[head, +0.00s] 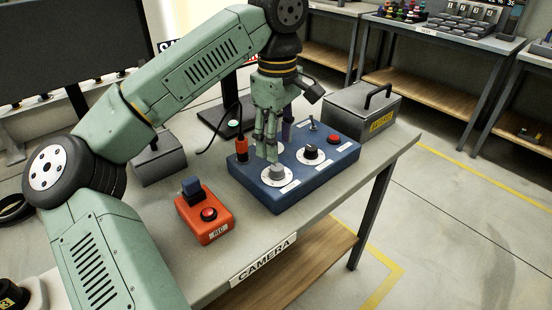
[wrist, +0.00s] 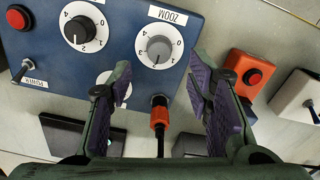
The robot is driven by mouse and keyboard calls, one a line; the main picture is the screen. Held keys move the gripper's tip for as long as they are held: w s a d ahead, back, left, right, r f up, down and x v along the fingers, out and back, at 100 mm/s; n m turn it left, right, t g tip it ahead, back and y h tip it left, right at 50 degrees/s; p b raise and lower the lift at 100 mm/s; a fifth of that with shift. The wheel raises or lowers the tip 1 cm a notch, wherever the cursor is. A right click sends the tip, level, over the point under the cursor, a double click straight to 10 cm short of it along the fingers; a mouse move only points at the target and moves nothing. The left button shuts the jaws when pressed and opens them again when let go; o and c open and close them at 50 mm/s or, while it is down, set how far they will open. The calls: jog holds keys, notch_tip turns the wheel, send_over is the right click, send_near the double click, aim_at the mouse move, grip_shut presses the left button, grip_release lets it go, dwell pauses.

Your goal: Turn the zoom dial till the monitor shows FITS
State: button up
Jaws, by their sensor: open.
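The zoom dial is a grey knob on a white numbered ring on the blue control box (head: 330,172), beside a ZOOM label. It shows in the head view (head: 277,174) and, unobstructed, in the wrist view (wrist: 159,49). My gripper (head: 268,152) points down over the box, with its fingertips close to the dial in the head view. In the wrist view, my gripper (wrist: 163,88) has its fingers spread, with nothing between them; the dial appears beyond their tips. I cannot tell if they touch it. My arm hides the monitor's screen, so its text is unreadable.
A black-knobbed dial (head: 311,153) and red button (head: 334,138) share the box. An orange plug (wrist: 160,113) with a cable is at its edge. A red button box (head: 207,215) stands to the left, and grey cases (head: 360,108) stand behind.

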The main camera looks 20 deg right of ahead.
aim_at(277, 167)
notch_tip(277, 167, down, 6)
jog(key=shift+p, duration=0.45)
jog(key=shift+c, duration=0.2)
grip_shut()
